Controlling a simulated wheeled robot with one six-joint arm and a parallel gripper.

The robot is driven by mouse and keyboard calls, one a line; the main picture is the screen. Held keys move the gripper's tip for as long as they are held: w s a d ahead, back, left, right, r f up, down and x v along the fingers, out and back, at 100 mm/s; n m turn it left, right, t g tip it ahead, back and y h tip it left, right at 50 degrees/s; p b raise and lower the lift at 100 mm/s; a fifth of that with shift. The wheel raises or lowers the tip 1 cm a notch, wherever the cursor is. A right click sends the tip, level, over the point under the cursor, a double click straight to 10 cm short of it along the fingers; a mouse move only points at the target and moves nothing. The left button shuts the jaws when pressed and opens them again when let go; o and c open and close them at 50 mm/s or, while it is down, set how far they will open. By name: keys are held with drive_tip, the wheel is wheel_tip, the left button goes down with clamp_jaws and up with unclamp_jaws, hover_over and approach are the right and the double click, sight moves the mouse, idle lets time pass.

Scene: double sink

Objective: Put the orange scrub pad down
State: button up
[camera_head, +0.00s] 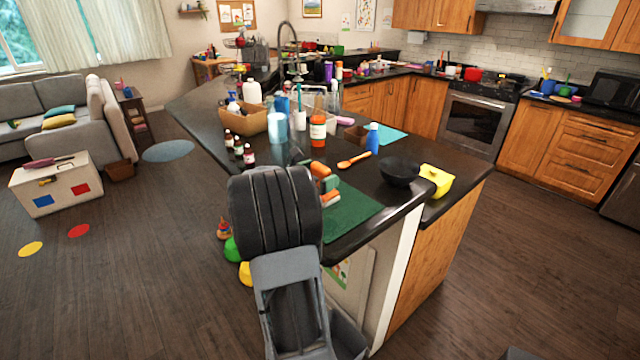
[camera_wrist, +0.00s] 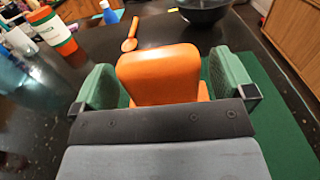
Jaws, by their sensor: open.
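The orange scrub pad (camera_wrist: 158,76) is between the two green-padded fingers of my gripper (camera_wrist: 165,86) in the wrist view. In the head view, orange parts of the pad (camera_head: 319,169) show beside my gripper (camera_head: 330,184), above the near left part of the dark green mat (camera_head: 352,212). The mat also shows in the wrist view (camera_wrist: 272,125). My arm hides the pad's lower part, so I cannot tell whether it touches the mat.
The counter's front edge is close.

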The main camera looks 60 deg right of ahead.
drive_tip(key=shift+s+d, duration=0.1)
drive_tip(key=shift+d, duration=0.15)
drive_tip(key=c, duration=1.1)
drive_tip(key=shift+o, duration=0.2)
drive_tip(key=shift+r, duration=0.15)
